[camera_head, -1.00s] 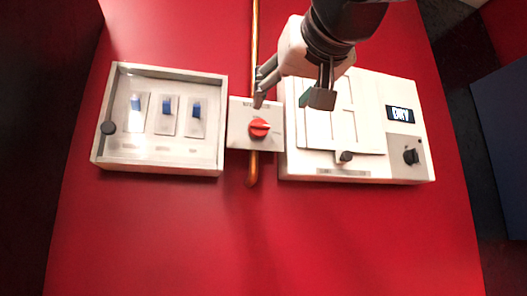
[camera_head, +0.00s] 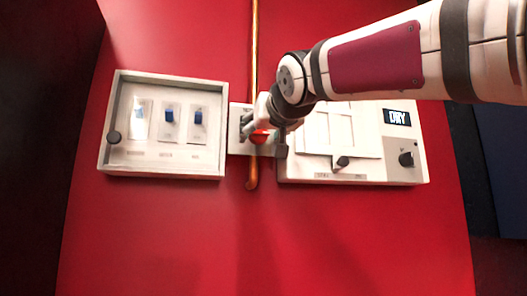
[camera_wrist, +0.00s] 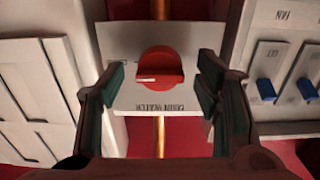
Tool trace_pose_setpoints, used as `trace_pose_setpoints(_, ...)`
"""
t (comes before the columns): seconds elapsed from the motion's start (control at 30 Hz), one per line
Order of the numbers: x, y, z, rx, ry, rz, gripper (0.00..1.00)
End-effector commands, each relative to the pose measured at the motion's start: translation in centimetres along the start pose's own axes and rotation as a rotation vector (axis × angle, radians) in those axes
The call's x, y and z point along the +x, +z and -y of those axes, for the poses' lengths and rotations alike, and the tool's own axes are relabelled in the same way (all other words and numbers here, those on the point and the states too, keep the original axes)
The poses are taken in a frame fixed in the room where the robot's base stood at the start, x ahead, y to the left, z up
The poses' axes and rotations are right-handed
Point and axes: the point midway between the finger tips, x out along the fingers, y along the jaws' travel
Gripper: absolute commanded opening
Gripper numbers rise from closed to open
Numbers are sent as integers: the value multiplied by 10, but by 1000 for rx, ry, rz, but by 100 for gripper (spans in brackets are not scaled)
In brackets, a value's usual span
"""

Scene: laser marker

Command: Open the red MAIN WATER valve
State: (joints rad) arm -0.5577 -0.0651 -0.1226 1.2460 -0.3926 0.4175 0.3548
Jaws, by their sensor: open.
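The red MAIN WATER valve knob (camera_head: 259,137) sits on a small white plate (camera_head: 237,148) between two white panels. In the wrist view the knob (camera_wrist: 160,66) is centred, with a pale pointer line towards the left. The plate's MAIN WATER label (camera_wrist: 168,107) appears upside down there. My gripper (camera_head: 263,141) is over the plate in the head view and partly hides the knob. In the wrist view my gripper (camera_wrist: 162,84) is open, its dark pads on either side of the knob with gaps visible. I cannot tell its exact height above the plate.
A copper pipe (camera_head: 254,50) runs behind the plate. The left box (camera_head: 103,145) holds blue switches (camera_head: 169,116) and a black knob (camera_head: 113,137). The right panel (camera_head: 385,174) has a DRY display (camera_head: 397,117), a door and a dark knob (camera_head: 406,159). The red surface below is clear.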

Motion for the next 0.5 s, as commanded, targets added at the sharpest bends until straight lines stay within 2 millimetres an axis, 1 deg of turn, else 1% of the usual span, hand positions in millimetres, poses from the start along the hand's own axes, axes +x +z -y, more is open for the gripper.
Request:
trace_pose_setpoints(0.23, 1, 0, 0, 0, 0, -1, 58)
trace_pose_setpoints(0.27, 1, 0, 0, 0, 0, -1, 56)
trace_pose_setpoints(0.3, 1, 0, 0, 0, 0, -1, 47)
trace_pose_setpoints(0.47, 1, 0, 0, -1, 0, -1, 10)
trace_pose_setpoints(0.5, 1, 0, 0, 0, 0, -1, 10)
